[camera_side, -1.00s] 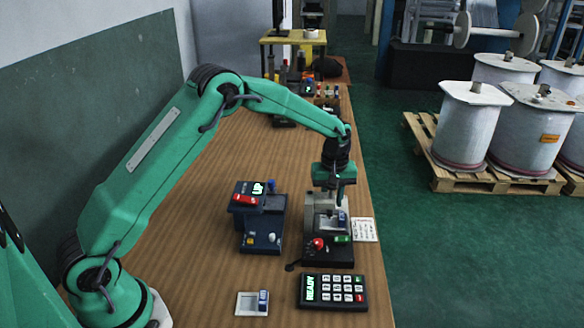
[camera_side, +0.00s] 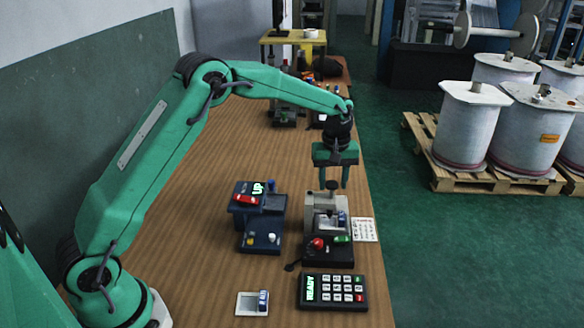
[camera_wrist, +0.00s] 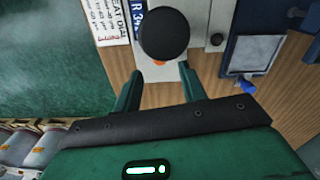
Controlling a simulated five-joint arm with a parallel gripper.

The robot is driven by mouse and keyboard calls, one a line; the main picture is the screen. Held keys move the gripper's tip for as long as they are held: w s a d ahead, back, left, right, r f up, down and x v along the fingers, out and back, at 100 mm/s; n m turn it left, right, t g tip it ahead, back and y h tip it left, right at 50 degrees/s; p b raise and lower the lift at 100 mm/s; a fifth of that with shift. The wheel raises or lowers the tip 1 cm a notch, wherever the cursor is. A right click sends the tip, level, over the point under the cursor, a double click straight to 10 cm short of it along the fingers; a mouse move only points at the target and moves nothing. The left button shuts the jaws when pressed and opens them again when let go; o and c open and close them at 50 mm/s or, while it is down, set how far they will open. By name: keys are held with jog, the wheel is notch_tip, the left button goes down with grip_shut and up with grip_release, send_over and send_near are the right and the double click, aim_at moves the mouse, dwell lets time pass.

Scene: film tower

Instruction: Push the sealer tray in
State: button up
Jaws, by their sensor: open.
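Two small bench machines stand side by side, and I cannot tell for sure which is the sealer. The grey one (camera_side: 312,212) has a black knob on top (camera_side: 332,185), a light plate with a blue tab (camera_side: 341,220) and a dark base with a red knob and a green button. The dark blue one (camera_side: 246,215) has a lit display reading UP, a red bar and a grey plate with a blue tab. My gripper (camera_side: 334,180) is open and empty above the grey machine, pointing down. In the wrist view the round black knob (camera_wrist: 164,35) lies just beyond my fingertips (camera_wrist: 161,70).
A keypad with a lit display (camera_side: 332,291) and a small white frame with a blue tab (camera_side: 251,304) lie at the front. A printed card (camera_side: 364,230) lies right of the grey machine, near the table edge. Bare wooden tabletop (camera_side: 200,240) lies to the left.

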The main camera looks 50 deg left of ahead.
jog(key=shift+r, duration=1)
jog(key=shift+s+r, duration=0.2)
jog(key=shift+r, duration=0.15)
jog(key=s+r+m+t, duration=0.3)
jog(key=s+r+m, duration=0.2)
jog(key=s+r, duration=1)
jog(key=s+f+m+t, duration=0.2)
jog(key=s+m, duration=0.3)
jog(key=s, duration=1.3)
jog(key=shift+s+a+m, duration=0.3)
jog(key=shift+a+m, duration=0.05)
jog(key=shift+m, duration=0.05)
